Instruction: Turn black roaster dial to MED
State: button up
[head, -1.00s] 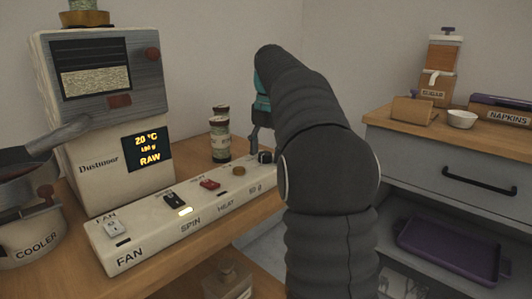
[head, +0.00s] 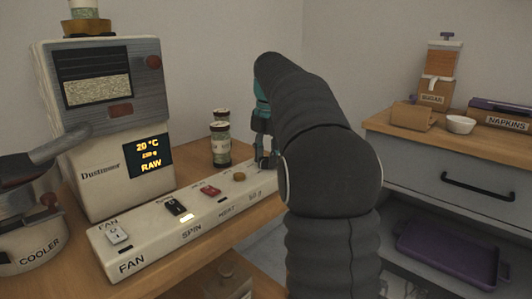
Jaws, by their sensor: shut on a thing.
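The roaster's control panel (head: 150,252) is a long cream bar on the wooden counter, with switches along its top. The black dial (head: 268,160) sits at its far right end and is mostly hidden by my gripper. My gripper (head: 267,164) points down, with its fingers shut around the dial. My dark arm covers the panel's right end, so the dial's pointer and any MED mark cannot be read. The roaster's screen (head: 149,154) shows 20 °C, a weight line and RAW.
A brown knob (head: 239,177), a red switch (head: 210,190) and a black switch (head: 176,207) lie along the panel to the left. A grey cabinet (head: 450,190) is at the right.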

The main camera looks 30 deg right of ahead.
jog(key=m+p, duration=0.2)
jog(key=shift+s+r+m, duration=0.1)
jog(key=shift+r+m, duration=0.05)
jog(key=shift+m, duration=0.15)
jog(key=m+p, duration=0.1)
jog(key=m, duration=0.2)
jog(key=shift+m+p, duration=0.3)
jog(key=shift+p, duration=0.1)
jog(key=m, duration=0.6)
jog(key=shift+a+f+h, duration=0.1)
jog(key=shift+f+h, duration=0.15)
jog(key=shift+h, duration=0.15)
jog(key=m, duration=0.6)
jog(key=shift+a+m+g, duration=0.1)
jog(key=shift+m+g, duration=0.2)
jog(key=shift+m, duration=0.1)
jog(key=m, duration=0.7)
jog(key=shift+a+g, duration=0.1)
jog(key=shift+g, duration=0.2)
jog(key=shift+f, duration=0.1)
jog(key=o, duration=1.1)
jog(key=shift+o, duration=0.2)
jog(key=shift+r, duration=0.25)
